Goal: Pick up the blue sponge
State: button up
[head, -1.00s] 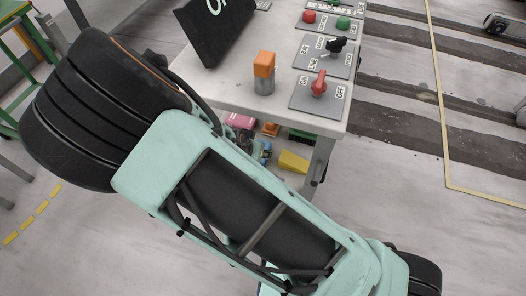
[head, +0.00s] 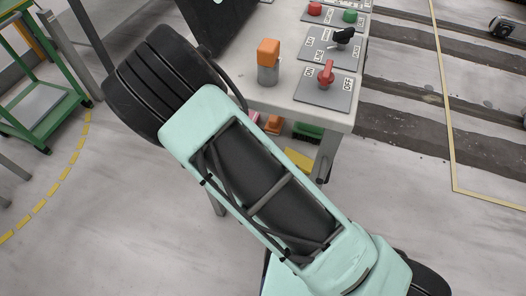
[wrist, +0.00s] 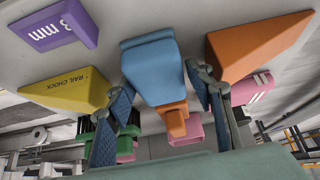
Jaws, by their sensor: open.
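A blue block-shaped object (wrist: 152,68), the only blue loose thing I see and apparently the sponge, is in the middle of the wrist view. My gripper (wrist: 161,80) is open, with one finger on each side of the blue object. I cannot tell whether the fingers touch it. A smaller orange piece (wrist: 173,123) shows at its lower end, between the fingers. In the head view my arm hides the gripper and the blue object.
A yellow rail chock (wrist: 70,91) lies left of the fingers and a large orange wedge (wrist: 255,45) close on the right. A purple block (wrist: 62,30) is at upper left. The table (head: 258,98) carries switch panels and an orange-topped cylinder (head: 268,62).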

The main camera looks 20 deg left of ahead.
jog(key=c, duration=0.8)
jog(key=shift+c, duration=0.2)
